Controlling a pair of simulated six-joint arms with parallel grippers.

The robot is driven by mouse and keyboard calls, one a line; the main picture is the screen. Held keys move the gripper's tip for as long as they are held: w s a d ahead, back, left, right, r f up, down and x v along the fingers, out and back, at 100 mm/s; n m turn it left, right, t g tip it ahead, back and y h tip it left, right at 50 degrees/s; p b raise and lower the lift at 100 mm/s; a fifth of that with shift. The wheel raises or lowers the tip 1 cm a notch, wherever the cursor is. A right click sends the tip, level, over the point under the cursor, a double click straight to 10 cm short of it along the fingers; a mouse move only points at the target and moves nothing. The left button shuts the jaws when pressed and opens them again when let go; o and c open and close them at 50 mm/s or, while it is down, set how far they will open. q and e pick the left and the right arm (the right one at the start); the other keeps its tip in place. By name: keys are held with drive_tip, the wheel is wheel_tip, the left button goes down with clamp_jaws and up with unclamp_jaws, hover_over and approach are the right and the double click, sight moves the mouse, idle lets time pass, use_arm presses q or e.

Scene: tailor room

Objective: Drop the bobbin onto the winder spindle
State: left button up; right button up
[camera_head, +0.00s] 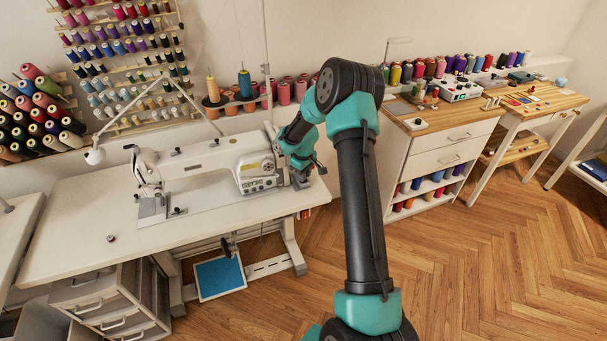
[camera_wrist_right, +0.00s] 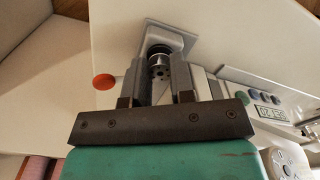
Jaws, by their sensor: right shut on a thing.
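My right gripper (camera_head: 301,180) is at the right end of the sewing machine, over the white table's right side. Just beyond the bobbin is a pale grey bracket-like part (camera_wrist_right: 165,38), probably the winder. The spindle itself cannot be made out, and I cannot tell whether bobbin and winder touch. In the head view the bobbin is hidden by my gripper. My left gripper is out of view.
The white sewing machine (camera_head: 205,168) stands just left of my right gripper on the white table (camera_head: 75,218). A small dark round object (camera_head: 110,239) lies on the table's left part. A red disc (camera_wrist_right: 104,81) is near the fingers. Thread spools line the wall.

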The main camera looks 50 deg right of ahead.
drive_tip(key=o, duration=1)
wheel_tip(320, 180, up, 17)
drive_tip(key=shift+r, duration=0.2)
idle(0.3)
